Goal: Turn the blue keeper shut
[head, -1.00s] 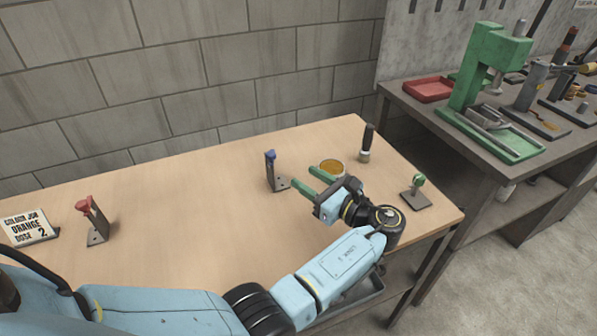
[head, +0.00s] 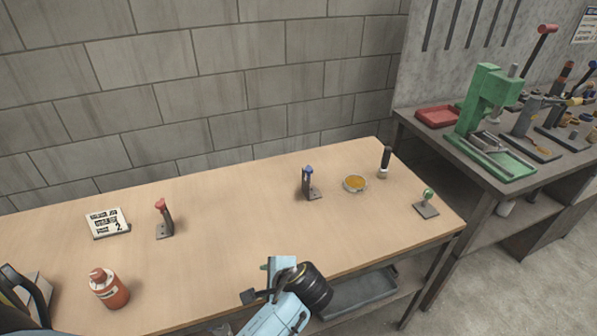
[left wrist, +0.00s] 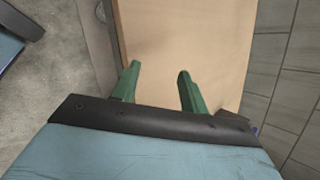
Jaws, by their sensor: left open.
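The blue keeper (head: 308,169) is a small blue piece on top of a dark upright bracket (head: 309,186) near the back right of the wooden table. At this size I cannot tell whether it is turned shut. My left gripper (head: 268,268) is over the table's front edge, well in front of the bracket and apart from it. Its fingers are mostly hidden by my arm in the head view. In the left wrist view the two green fingers (left wrist: 155,90) are spread and empty, with bare table beyond them. My right gripper is not in view.
A yellow-filled round dish (head: 355,184), a dark-handled tool (head: 385,162) and a green-knobbed bracket (head: 427,203) stand right of the blue keeper. A red-topped bracket (head: 163,217), a sign (head: 107,222) and an orange-red bottle (head: 108,288) are at left. The table's middle is clear.

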